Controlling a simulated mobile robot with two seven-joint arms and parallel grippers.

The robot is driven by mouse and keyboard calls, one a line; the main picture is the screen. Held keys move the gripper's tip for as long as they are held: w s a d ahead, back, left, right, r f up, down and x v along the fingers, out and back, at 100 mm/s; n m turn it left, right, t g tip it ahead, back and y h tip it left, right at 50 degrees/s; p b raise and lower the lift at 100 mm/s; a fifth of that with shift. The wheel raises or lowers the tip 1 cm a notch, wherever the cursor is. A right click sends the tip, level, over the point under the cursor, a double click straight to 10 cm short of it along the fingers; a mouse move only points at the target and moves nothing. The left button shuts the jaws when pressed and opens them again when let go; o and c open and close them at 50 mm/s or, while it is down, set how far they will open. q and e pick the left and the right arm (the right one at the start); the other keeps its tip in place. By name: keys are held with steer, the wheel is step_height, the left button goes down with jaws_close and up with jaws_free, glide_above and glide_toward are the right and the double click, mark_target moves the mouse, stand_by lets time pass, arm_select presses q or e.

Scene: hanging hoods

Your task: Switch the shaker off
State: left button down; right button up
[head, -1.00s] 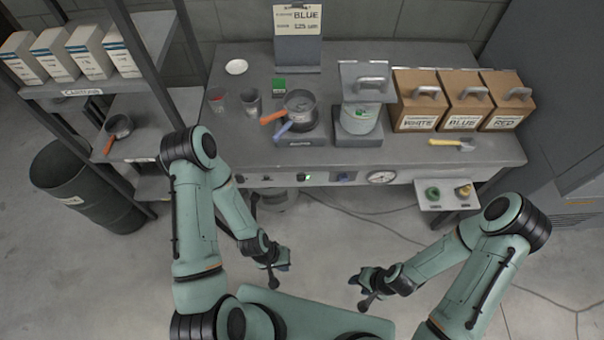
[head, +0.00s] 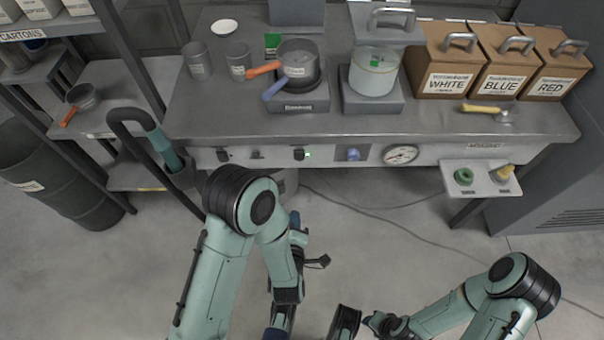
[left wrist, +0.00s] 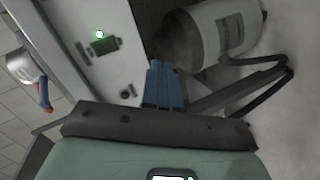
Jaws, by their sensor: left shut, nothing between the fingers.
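The bench front panel (head: 330,154) carries several dark controls, a blue knob (head: 352,154) and a round gauge (head: 401,154). A green light (head: 308,154) glows beside a dark switch (head: 299,154); the light also shows in the left wrist view (left wrist: 99,34). I cannot read which control belongs to the shaker. On the bench, a saucepan (head: 298,62) and a pale pot (head: 374,70) stand on separate grey bases. My left gripper (head: 296,217), with blue fingers (left wrist: 164,85), is shut and empty, below and apart from the panel. My right gripper (head: 375,321) is low in view; its jaws are unclear.
Boxes marked WHITE (head: 448,82), BLUE (head: 500,83) and RED (head: 550,86) stand at the bench's right. A small side shelf (head: 482,190) holds a green and a yellow item. Cables lie on the floor below. A shelf rack stands left.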

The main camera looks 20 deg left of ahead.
arm_select(q)
steer(key=r+n+t+b, duration=0.1)
steer(key=n+b, duration=0.1)
steer(key=d+r+n+t+y+b, duration=0.1)
steer(key=t+b, duration=0.1)
steer(key=w+r+n+t+y+b, duration=0.1)
steer(key=r+n+t+b, duration=0.1)
steer(key=shift+d+r+n, duration=0.1)
steer(key=shift+d+n, duration=0.2)
steer(key=shift+d, duration=0.05)
arm_select(e)
steer(key=d+x, duration=0.1)
steer(key=x, duration=0.8)
steer(key=shift+s+d+f, duration=0.2)
steer(key=shift+d+f, duration=0.15)
steer(key=shift+d, duration=0.2)
arm_select(q)
steer(key=p, duration=0.1)
glide_toward(300, 155)
steer(key=b+x, duration=0.1)
steer(key=x, duration=0.6)
steer(key=shift+r, duration=0.1)
arm_select(e)
steer(key=shift+w+a+r, duration=0.1)
steer(key=shift+w+r, duration=0.2)
steer(key=shift+w, duration=0.1)
arm_select(q)
steer(key=shift+s, duration=0.1)
